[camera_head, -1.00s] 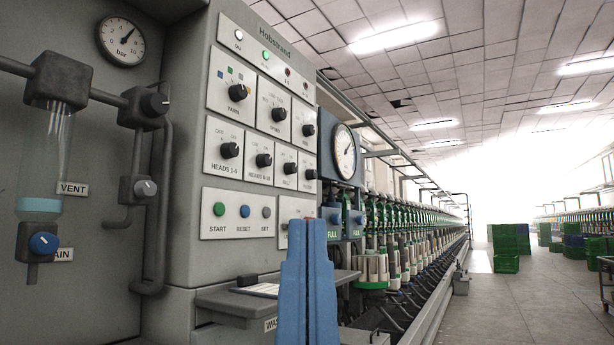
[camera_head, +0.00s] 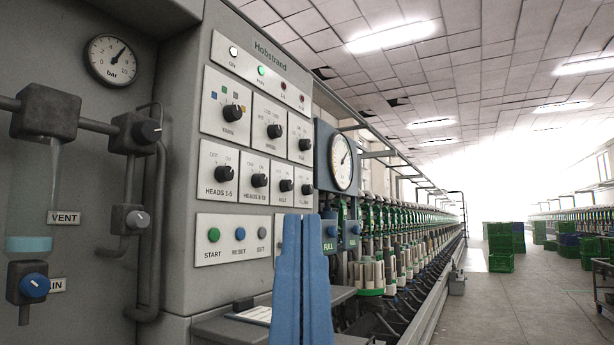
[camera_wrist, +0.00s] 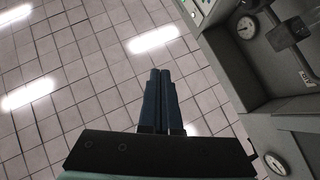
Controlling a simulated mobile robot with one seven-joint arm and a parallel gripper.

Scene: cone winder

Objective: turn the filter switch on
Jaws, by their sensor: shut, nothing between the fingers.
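The grey Hobstrand control panel (camera_head: 238,140) stands left of centre in the head view. In its row of black rotary switches, the rightmost small one (camera_head: 306,189) has a partly legible label that seems to read FILTER. Its pointer is too small to read. My gripper (camera_head: 303,220) has blue fingers pointing up, with the tips just below that switch in the picture. The fingers are shut and empty; whether they are near the panel in depth I cannot tell. The wrist view shows the shut fingers (camera_wrist: 161,76) against the ceiling.
The START button (camera_head: 213,235) and RESET button (camera_head: 239,234) are below the switches. A round gauge (camera_head: 341,161) is right of the panel. A shelf (camera_head: 222,328) juts out below. Filter-side valves and pipes are at left. The aisle (camera_head: 510,300) at right is mostly clear, with green crates (camera_head: 500,245) farther back.

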